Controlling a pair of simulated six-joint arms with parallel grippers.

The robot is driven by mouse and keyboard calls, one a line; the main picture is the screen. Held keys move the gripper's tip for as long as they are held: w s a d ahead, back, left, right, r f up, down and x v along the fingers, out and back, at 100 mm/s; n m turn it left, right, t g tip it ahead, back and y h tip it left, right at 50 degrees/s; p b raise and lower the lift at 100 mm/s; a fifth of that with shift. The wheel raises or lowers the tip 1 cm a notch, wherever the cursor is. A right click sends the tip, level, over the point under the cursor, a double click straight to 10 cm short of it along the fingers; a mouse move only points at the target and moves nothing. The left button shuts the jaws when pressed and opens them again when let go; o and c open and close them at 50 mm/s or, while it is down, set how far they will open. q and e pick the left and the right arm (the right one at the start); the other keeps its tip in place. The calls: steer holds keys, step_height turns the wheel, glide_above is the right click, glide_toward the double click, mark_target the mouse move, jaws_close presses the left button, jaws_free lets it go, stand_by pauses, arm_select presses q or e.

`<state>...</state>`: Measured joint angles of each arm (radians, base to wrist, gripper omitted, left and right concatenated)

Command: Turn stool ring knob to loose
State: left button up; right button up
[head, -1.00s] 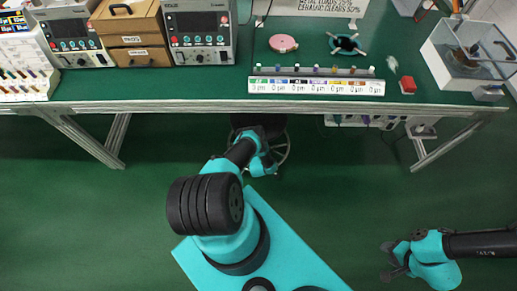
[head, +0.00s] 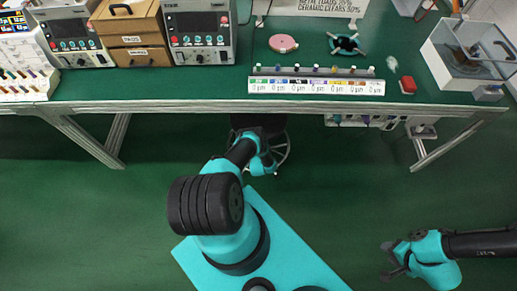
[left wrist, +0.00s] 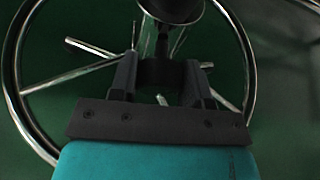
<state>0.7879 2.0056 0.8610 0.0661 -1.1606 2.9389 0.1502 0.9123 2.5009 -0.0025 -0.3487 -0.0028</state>
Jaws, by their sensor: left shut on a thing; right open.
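The stool (head: 270,121) stands under the front edge of the bench in the head view, its dark seat partly hidden by the table. Its chrome foot ring (left wrist: 249,68) and spokes show in the left wrist view around the central column. My left gripper (left wrist: 157,72) has its two dark fingers on either side of the dark stool ring knob (left wrist: 158,76) at the column and is shut on it. The knob's setting cannot be read. In the head view my left arm mostly hides this spot. My right gripper (head: 388,261) is open and empty over the floor at lower right.
The green bench (head: 220,92) spans the top of the head view.

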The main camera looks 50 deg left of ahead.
arm_select(q)
steer(key=shift+m+g+y, duration=0.6)
steer(key=shift+m, duration=0.5)
steer(key=o, duration=0.9)
steer(key=shift+d, duration=0.1)
steer(key=v, duration=1.7)
steer(key=shift+s+r, duration=0.1)
steer(key=shift+s, duration=0.05)
